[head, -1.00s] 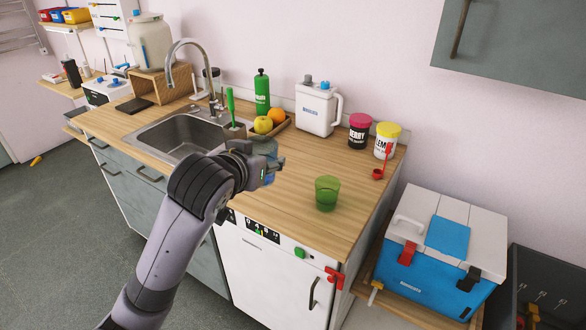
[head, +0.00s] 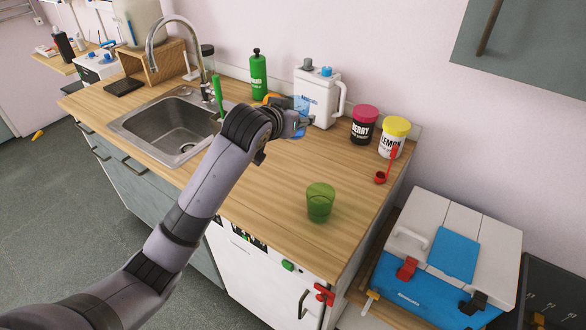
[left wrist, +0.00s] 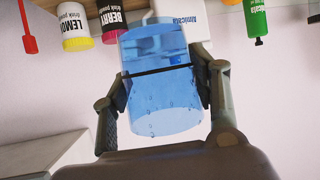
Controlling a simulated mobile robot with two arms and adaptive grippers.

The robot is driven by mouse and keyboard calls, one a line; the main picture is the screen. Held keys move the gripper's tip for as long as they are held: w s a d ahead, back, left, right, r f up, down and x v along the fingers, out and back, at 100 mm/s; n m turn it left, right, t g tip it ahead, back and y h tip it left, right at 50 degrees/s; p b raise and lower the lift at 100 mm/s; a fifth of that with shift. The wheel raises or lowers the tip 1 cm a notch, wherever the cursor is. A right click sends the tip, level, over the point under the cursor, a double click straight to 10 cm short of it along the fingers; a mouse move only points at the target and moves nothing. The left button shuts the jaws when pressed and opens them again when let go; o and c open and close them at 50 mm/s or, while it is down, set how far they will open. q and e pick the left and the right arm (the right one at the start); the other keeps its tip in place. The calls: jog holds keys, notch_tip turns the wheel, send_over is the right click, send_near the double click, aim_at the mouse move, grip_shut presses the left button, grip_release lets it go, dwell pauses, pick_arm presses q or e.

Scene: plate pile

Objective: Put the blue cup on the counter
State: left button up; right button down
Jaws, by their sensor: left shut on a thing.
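The translucent blue cup (head: 301,103) is mostly hidden by my left gripper (head: 304,122) in the head view. In the left wrist view the blue cup (left wrist: 163,105) sits between the two fingers of my left gripper (left wrist: 158,78), which is shut on it. The cup appears above the wooden counter (head: 250,190), in front of the white jug (head: 318,98). I cannot clearly see a gap under it. My right gripper is not in view.
A green glass (head: 320,202) stands near the counter's front right. Berry (head: 364,125) and lemon (head: 393,137) jars and a red scoop (head: 381,177) are at the right. A green bottle (head: 258,75) stands behind. The sink (head: 170,130) is left. The middle counter has free room.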

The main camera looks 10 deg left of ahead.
pick_arm(q)
notch_tip(320, 180, down, 17)
jog(key=shift+f+p, duration=0.15)
jog(key=shift+p, duration=0.65)
jog(key=shift+f, duration=0.1)
jog(key=o, duration=1.2)
jog(key=shift+r, duration=0.2)
jog(key=shift+s+a, duration=0.1)
jog(key=shift+s, duration=0.25)
jog(key=b+v, duration=0.1)
jog(key=v, duration=1)
jog(key=shift+s, duration=0.2)
